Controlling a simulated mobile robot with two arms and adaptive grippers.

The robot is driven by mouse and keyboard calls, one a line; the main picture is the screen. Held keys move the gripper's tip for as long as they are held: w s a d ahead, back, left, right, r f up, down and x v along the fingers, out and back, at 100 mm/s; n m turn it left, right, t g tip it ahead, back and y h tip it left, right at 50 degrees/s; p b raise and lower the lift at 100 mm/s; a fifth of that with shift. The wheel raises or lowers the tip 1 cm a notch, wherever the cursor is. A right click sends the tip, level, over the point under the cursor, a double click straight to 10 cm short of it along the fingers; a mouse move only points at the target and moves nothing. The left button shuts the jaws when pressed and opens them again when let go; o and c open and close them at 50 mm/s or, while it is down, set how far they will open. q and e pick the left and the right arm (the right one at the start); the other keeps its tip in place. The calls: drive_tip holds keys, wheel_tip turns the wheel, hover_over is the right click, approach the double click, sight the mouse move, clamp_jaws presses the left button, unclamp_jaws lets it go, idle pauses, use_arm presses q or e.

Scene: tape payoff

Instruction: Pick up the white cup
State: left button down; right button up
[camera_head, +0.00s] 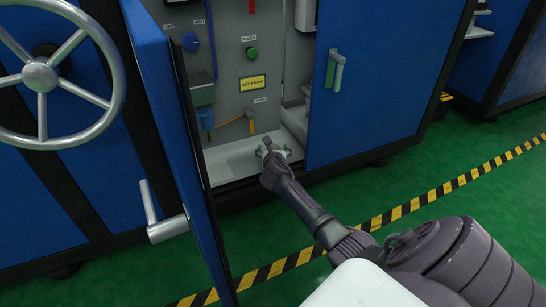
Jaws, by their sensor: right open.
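My right gripper (271,150) is open at the end of my right arm, which comes in from the lower right. It reaches into the open blue cabinet, low over the pale cabinet floor (233,164). I cannot clearly make out a white cup; small pale shapes show around the fingers, but I cannot tell whether they are finger parts or a cup. The gripper and arm hide part of the cabinet floor. My left gripper is not in view.
The cabinet's left door (167,90) stands open, and a blue door (375,75) with a grey handle is on the right. A grey handwheel (40,77) is at the left. Yellow-black tape (400,210) crosses the green floor.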

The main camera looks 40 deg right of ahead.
drive_tip(key=shift+d, duration=0.1)
drive_tip(key=shift+c, duration=0.3)
drive_tip(key=c, duration=1.2)
drive_tip(key=shift+r, duration=0.2)
